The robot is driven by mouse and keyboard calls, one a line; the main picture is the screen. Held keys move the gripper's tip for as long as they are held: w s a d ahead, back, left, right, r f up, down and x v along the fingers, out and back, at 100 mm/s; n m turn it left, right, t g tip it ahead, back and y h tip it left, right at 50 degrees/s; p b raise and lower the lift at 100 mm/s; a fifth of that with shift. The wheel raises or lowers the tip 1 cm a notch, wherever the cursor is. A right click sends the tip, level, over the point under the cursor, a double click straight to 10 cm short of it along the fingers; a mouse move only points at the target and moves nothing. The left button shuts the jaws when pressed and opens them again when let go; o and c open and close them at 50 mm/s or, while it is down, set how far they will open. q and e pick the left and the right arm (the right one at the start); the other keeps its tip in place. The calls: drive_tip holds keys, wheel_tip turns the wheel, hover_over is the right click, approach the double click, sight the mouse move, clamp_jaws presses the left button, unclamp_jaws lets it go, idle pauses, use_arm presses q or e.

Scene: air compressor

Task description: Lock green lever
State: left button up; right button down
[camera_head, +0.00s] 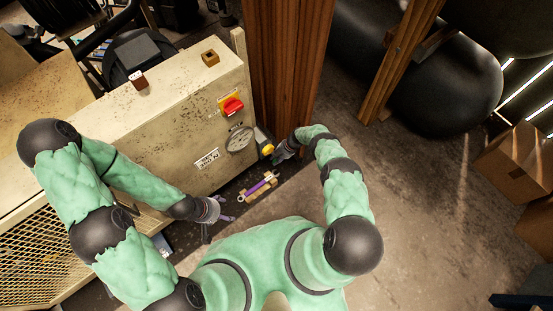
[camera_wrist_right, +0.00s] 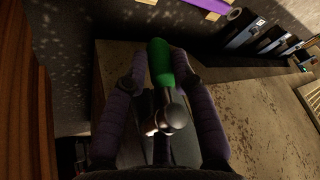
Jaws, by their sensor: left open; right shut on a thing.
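The green lever (camera_wrist_right: 160,62) shows in the right wrist view, with a dark metal shaft and a round knob-like end below its green grip. My right gripper (camera_wrist_right: 158,75) has a finger on each side of the lever and is shut on it. In the head view, my right gripper (camera_head: 283,151) is beside the right end of the beige compressor cabinet (camera_head: 170,125), near a yellow part (camera_head: 267,149). The lever cannot be made out there. My left gripper (camera_head: 212,212) is open and empty, low in front of the cabinet.
A red switch (camera_head: 232,106) and a round gauge (camera_head: 239,139) are on the cabinet. A purple bar with yellowish blocks (camera_head: 261,187) lies on the floor between my grippers. A wooden post (camera_head: 286,65) stands behind my right gripper.

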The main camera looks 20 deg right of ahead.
drive_tip(key=shift+s+f, duration=0.1)
drive_tip(key=c, duration=1.1)
unclamp_jaws()
drive_tip(key=shift+d, duration=0.1)
drive_tip(key=shift+v, duration=6)
